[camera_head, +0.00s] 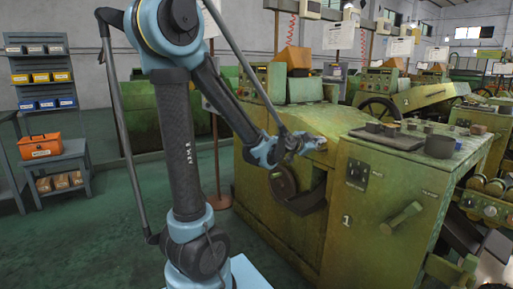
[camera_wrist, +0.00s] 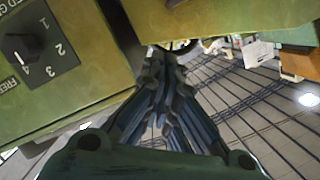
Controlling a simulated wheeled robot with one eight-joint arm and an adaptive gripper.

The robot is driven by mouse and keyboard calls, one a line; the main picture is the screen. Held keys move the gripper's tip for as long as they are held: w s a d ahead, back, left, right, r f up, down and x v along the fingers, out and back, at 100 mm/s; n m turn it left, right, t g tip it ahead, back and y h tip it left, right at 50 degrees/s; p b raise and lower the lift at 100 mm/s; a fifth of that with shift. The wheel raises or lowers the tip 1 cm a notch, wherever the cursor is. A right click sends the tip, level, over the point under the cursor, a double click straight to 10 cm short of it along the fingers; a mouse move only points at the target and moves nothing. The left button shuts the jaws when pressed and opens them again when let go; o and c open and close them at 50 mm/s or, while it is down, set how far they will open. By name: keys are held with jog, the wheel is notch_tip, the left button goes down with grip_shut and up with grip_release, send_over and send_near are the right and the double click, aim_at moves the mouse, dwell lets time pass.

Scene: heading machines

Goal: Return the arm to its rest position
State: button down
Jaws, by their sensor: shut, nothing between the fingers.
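My gripper (camera_head: 300,143) is at the end of my bent arm, in front of the green machine marked 1 (camera_head: 385,221) in the head view. In the wrist view my gripper (camera_wrist: 163,62) has its dark fingers together with nothing between them. The machine's green body (camera_wrist: 85,95) fills the upper left of the wrist view, with a black rotary knob (camera_wrist: 22,48) on a dark panel. The gap between my fingertips and the machine cannot be judged exactly.
Small dark parts and a dark cup (camera_head: 440,146) stand on the machine top. The green floor (camera_head: 110,235) at left is clear.

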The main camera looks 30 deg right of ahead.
jog(key=w+a+f+n+t+y, duration=0.1)
jog(key=w+a+f+n+y, duration=0.3)
jog(key=a, duration=0.6)
jog(key=w+a+f+n+t+y, duration=0.1)
jog(key=w+a+n, duration=0.2)
jog(key=w+a, duration=0.5)
jog(key=w+a+f+n+t+y, duration=0.1)
jog(key=w+a+f+n+y, duration=0.2)
jog(key=a, duration=0.9)
jog(key=s+a+f+n+g+y, duration=0.1)
jog(key=s+a+f+n+y, duration=0.1)
jog(key=a, duration=0.8)
jog(key=s+a+f+n+g+y, duration=0.1)
jog(key=s+a+f+n+y, duration=0.2)
jog(key=s+a+n, duration=0.3)
jog(key=s+a+f+n+g+y, duration=0.1)
jog(key=s+a+f+n, duration=0.3)
jog(key=a, duration=0.9)
jog(key=shift+a+f+n+y, duration=0.35)
jog(key=shift+f+n+y, duration=0.1)
jog(key=shift+n+y, duration=0.45)
